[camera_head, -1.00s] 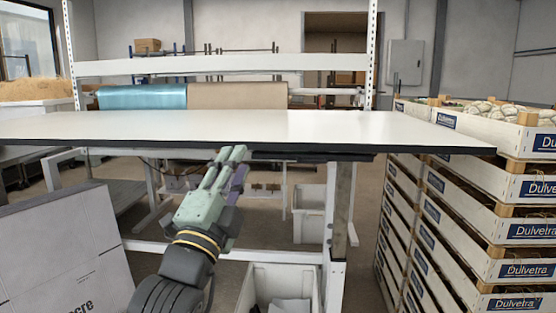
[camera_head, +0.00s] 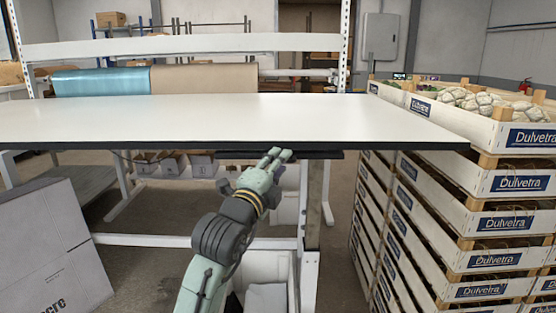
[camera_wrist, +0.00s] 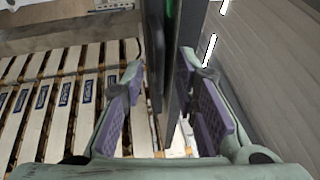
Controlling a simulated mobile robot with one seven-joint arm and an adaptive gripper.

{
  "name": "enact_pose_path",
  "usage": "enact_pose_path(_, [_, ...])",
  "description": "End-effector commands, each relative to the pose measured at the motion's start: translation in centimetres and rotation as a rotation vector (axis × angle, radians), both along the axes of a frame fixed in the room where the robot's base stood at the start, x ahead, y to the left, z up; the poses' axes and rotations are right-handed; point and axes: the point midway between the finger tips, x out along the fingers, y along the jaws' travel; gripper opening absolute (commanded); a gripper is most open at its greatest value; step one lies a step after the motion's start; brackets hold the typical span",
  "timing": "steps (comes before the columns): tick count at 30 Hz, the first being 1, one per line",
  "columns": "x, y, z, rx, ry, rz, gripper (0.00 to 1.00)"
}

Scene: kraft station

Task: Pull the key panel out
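The key panel seems to be the thin dark strip (camera_head: 325,155) under the table's front edge in the head view. My gripper (camera_head: 278,154) is just below that edge, at the strip's left part. In the wrist view a dark flat plate (camera_wrist: 157,60) runs between the fingers of my gripper (camera_wrist: 161,66), which stand apart with purple pads on either side. A gap shows between the left finger and the plate. The right finger is close to the dark surfaces; whether it touches is unclear. A green patch (camera_wrist: 172,14) shows at the top.
The white table (camera_head: 220,118) spans the view above my gripper. Its metal leg (camera_head: 312,210) stands right of my arm, with a white bin (camera_head: 265,270) below. Stacked crates (camera_head: 480,225) stand at the right. A large box (camera_head: 50,245) leans at the left.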

Motion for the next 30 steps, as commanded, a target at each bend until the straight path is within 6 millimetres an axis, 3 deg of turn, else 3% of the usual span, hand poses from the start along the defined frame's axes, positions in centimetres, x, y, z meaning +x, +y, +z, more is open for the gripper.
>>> enact_pose_path(8, [0.19, -0.08, -0.01, 0.000, 0.000, 0.000, 0.27])
enact_pose_path(21, [0.17, -0.05, 0.01, -0.001, -0.001, 0.001, 0.00])
enact_pose_path(30, [0.17, -0.05, 0.01, -0.001, -0.001, 0.001, 0.00])
